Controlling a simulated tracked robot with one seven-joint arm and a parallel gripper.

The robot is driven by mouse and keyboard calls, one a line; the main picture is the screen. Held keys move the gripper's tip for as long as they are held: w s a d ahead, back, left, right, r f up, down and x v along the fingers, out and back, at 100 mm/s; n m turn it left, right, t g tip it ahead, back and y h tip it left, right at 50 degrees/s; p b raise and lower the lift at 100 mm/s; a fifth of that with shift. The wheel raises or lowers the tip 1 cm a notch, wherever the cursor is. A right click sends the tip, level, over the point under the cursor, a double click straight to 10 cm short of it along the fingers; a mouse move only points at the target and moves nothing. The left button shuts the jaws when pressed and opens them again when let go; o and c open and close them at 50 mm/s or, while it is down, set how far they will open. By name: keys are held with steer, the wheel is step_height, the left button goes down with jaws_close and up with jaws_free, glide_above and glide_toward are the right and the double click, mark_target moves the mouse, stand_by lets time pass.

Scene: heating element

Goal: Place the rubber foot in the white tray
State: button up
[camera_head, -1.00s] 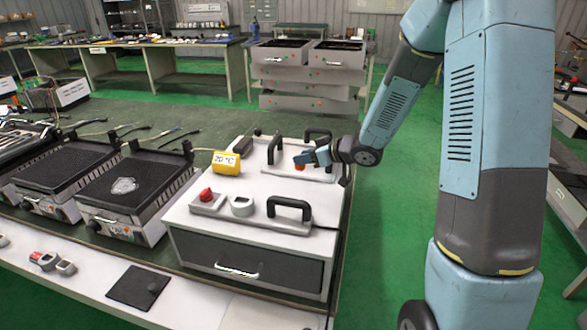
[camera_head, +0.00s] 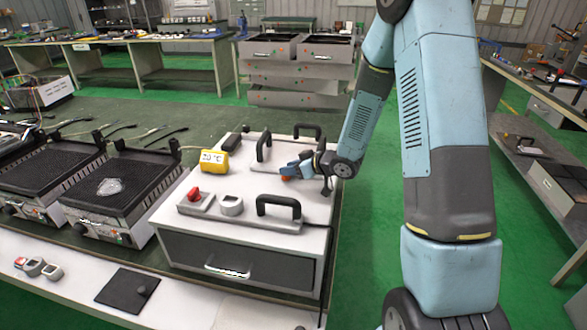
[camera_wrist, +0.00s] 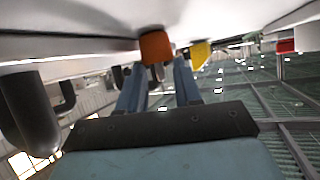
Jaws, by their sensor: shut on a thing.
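My gripper (camera_head: 288,171) is low over the top of the white cabinet (camera_head: 180,221), just in front of the back black handles. It is shut on a small orange piece (camera_head: 287,178). The piece also shows at the fingertips in the wrist view (camera_wrist: 155,46), close to the white surface; I cannot tell whether they touch. I cannot tell for sure that this piece is the rubber foot. A pale, flat white area (camera_head: 245,316) at the near bench edge may be the white tray; it is cut off by the frame.
A front black handle (camera_head: 279,206), a red button (camera_head: 194,194) and a yellow 20 °C display (camera_head: 214,162) stand on the cabinet. Black grills (camera_head: 118,188) are left of it. A black mat (camera_head: 127,290) lies on the front bench.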

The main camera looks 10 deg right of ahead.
steer(key=shift+f, duration=0.1)
steer(key=o, duration=1)
